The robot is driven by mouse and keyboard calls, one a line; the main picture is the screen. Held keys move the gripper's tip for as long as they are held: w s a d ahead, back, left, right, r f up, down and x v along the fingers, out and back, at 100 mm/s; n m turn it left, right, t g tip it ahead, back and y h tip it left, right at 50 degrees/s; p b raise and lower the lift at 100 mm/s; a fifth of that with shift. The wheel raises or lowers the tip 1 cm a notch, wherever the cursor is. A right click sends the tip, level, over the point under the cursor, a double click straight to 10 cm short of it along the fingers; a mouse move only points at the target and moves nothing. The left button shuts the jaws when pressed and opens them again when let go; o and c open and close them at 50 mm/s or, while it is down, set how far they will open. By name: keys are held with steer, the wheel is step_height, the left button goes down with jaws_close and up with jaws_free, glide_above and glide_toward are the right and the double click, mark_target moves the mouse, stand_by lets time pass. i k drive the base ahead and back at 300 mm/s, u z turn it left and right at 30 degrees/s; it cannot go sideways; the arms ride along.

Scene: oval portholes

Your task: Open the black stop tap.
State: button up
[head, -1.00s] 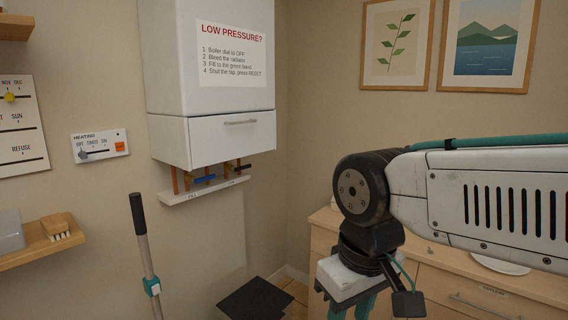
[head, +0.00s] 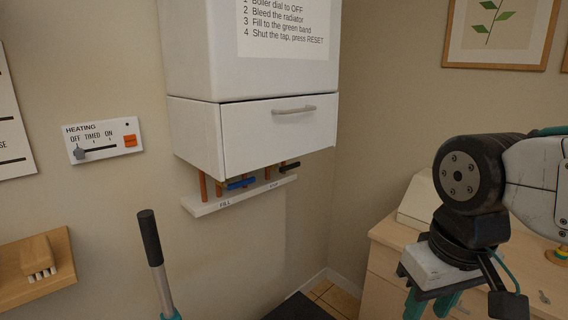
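The black stop tap (head: 290,166) is a short black lever on the copper pipes under the white boiler. It sits at the right end of the white ledge (head: 240,197), above a faint label that seems to read STOP. A blue tap (head: 241,184) is to its left, above the label FILL. My gripper (head: 432,305) hangs at the lower right, well to the right of and lower than the taps, and touches neither. Its teal fingers are cut off by the bottom edge, so their tips and opening are hidden.
The boiler (head: 265,137) overhangs the taps. A heating panel (head: 102,141) is on the left wall, above a wooden shelf with a brush (head: 38,257). A grey pole with a black grip (head: 149,238) stands in front. A wooden cabinet (head: 385,262) is at the right.

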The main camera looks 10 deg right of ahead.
mark_target(289, 167)
steer(key=i, duration=0.1)
steer(key=u, duration=0.05)
steer(key=k, duration=1.15)
steer(key=z, duration=0.75)
steer(key=i, duration=1.7)
steer(key=u, duration=0.6)
